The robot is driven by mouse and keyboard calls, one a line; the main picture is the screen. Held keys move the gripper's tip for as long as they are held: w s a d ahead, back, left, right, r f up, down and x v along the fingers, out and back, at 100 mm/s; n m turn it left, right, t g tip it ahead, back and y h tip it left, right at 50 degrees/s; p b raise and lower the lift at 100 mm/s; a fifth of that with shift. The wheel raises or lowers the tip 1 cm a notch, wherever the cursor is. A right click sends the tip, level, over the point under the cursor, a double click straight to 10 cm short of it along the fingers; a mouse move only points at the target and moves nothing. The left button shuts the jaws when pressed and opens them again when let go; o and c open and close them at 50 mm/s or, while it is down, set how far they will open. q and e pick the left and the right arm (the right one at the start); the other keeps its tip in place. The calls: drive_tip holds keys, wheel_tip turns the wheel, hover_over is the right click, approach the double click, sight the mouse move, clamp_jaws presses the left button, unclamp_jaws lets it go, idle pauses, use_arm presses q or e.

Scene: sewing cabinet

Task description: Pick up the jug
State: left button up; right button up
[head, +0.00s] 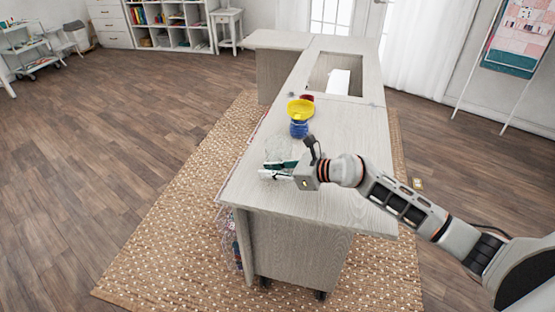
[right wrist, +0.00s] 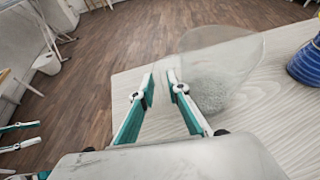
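The jug (head: 279,148) is clear glass and stands on the pale wooden cabinet top near its left edge, faint in the head view. In the right wrist view the jug (right wrist: 222,62) shows as a see-through shape just right of the fingers. My right gripper (head: 264,170) is at the jug's near side, its fingers partly apart. In the right wrist view the gripper (right wrist: 160,82) has a narrow gap with nothing visible between the tips; I cannot tell whether the right finger touches the glass. My left gripper (right wrist: 40,132) shows at the left edge of that view, fingers apart and empty.
A blue ribbed vessel (head: 299,130) stands behind the jug, with a yellow bowl (head: 301,109) and a small dark red item (head: 307,97) beyond. The cabinet top (head: 340,170) has a rectangular opening at the far end. Its near right part is clear.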

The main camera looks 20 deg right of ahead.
clamp_jaws()
drive_tip(key=shift+r, duration=0.15)
